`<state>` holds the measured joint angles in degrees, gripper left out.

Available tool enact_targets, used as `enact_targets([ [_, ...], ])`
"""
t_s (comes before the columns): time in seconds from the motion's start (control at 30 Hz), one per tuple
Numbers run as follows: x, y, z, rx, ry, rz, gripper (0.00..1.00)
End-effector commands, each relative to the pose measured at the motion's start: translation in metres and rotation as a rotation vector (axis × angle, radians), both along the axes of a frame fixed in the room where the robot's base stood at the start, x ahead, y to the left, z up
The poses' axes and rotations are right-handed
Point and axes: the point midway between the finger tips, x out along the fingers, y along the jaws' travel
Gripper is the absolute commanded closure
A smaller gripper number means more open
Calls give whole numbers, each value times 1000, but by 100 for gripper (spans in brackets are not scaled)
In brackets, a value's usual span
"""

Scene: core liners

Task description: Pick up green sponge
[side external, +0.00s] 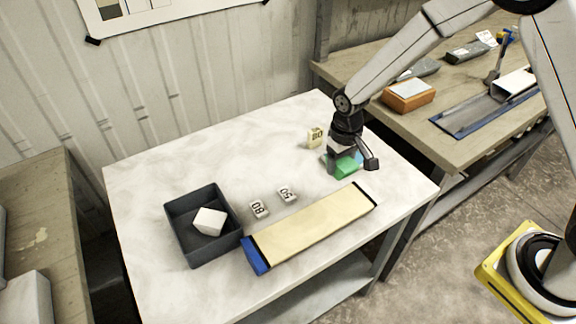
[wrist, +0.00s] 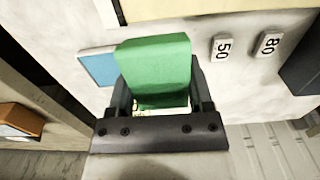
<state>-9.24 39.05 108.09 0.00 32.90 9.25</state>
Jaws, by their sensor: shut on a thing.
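The green sponge (side external: 347,167) is a bright green block at the right side of the white table. It also shows in the wrist view (wrist: 156,62), between the two fingers. My gripper (wrist: 160,92) is shut on the sponge, with one dark finger on each side of it. In the side view my gripper (side external: 352,163) is low at the table's right part. I cannot tell whether the sponge touches the table. A flat blue piece (wrist: 98,67) lies beside the sponge, mostly hidden by my gripper in the side view.
A dark tray (side external: 181,245) holding a white block (side external: 209,221) stands at the left. A long beige core liner (side external: 313,226) with a blue end lies at the front. Number blocks (side external: 259,208) (side external: 287,195) lie behind it, and another (side external: 315,138) stands near my gripper. The table's back left is clear.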

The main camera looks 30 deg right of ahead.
Motion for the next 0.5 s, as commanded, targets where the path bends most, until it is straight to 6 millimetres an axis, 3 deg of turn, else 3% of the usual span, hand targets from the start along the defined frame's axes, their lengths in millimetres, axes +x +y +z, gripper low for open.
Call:
enact_targets([
  [0.2,-28,-3,13,0,-1,0,88],
  [0.5,-48,-6,22,0,-2,0,88],
])
